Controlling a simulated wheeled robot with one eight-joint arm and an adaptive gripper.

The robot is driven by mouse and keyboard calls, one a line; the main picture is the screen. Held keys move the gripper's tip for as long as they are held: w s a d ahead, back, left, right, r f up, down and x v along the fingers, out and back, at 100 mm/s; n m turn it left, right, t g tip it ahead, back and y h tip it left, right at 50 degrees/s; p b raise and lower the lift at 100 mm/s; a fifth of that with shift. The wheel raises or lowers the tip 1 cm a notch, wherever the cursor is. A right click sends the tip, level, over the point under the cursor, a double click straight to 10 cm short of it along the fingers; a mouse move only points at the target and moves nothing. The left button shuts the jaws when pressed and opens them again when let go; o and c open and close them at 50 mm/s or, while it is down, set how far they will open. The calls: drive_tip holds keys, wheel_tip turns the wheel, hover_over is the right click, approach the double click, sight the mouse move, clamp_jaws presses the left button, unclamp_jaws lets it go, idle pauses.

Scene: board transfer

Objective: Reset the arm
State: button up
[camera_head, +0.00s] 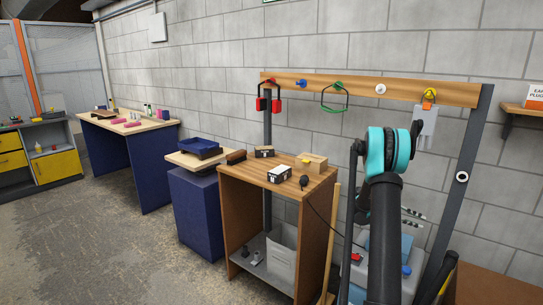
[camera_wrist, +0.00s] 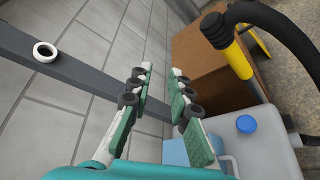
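My arm stands at the right of the head view, with a dark link and a teal joint. My gripper (camera_wrist: 161,72) shows in the wrist view with its two green-padded fingers apart and nothing between them. In the head view its fingertips (camera_head: 414,218) show just right of the dark link; the rest of it is largely hidden behind my arm. A grey post (camera_wrist: 75,68) with a white ring (camera_wrist: 45,52) is at the left of that view.
A wooden rail (camera_head: 360,88) on the wall carries red earmuffs (camera_head: 268,104), green-framed goggles (camera_head: 335,98) and a hanging grey item (camera_head: 426,125). A wooden cabinet (camera_head: 240,215) holds small boxes. A blue tray (camera_head: 200,147) and workbench (camera_head: 130,160) stand left. The floor at front left is clear.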

drive_tip(key=s+a+r+t+y, duration=0.25)
drive_tip(key=s+a, duration=0.35)
drive_tip(key=a, duration=0.3)
drive_tip(key=s+a+r+t+y, duration=0.1)
drive_tip(key=s+a+t+y, duration=0.3)
drive_tip(key=a, duration=0.6)
drive_tip(key=s+a+f+m+t+y, duration=0.1)
drive_tip(key=s+a+y, duration=0.3)
drive_tip(key=s+a, duration=0.5)
drive_tip(key=s+a+f+m+y, duration=0.1)
drive_tip(key=s+a+f+y, duration=0.2)
drive_tip(key=s+a, duration=0.7)
drive_tip(key=shift+s+a+f+m+t+y, duration=0.2)
drive_tip(key=shift+a+f+m+t+y, duration=0.25)
drive_tip(key=shift+a, duration=0.4)
